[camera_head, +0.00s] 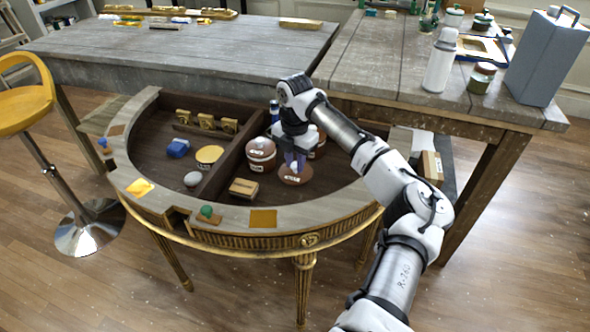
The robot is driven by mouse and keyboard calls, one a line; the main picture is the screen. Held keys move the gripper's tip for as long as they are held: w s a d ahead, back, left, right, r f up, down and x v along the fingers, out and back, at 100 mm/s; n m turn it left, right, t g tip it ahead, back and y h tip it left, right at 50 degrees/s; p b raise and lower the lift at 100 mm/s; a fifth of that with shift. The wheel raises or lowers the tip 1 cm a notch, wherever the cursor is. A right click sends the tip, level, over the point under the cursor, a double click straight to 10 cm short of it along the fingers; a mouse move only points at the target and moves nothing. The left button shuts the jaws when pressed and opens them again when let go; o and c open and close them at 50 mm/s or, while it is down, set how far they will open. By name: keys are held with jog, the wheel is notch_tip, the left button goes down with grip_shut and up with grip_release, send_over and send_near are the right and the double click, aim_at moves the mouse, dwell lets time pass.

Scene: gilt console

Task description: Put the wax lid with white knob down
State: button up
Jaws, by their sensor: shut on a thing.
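My gripper (295,165) points down into the right compartment of the half-round gilt console (310,215). It is shut on the wax lid with white knob (295,178), a flat brown disc with a pale label. My fingers cover most of the knob. The lid is low over the dark compartment floor; I cannot tell whether it touches. A brown jar (261,155) with a white label and pale top stands just left of my gripper. Another brown jar (320,143) is partly hidden behind my gripper and arm.
A small tan box (243,188) lies in front of the left jar. A dark divider (228,160) separates the left compartment, which holds a yellow disc (209,155), a grey round thing (193,179) and a blue thing (178,148). Orange and yellow patches lie on the rim.

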aim_at(295, 165)
jog(key=shift+f, duration=1.85)
jog(key=shift+f, duration=0.1)
jog(key=o, duration=1)
jog(key=shift+c, duration=0.2)
notch_tip(295, 165, up, 12)
jog(key=shift+r+b, duration=0.15)
jog(key=shift+b, duration=0.5)
jog(key=shift+s, duration=0.1)
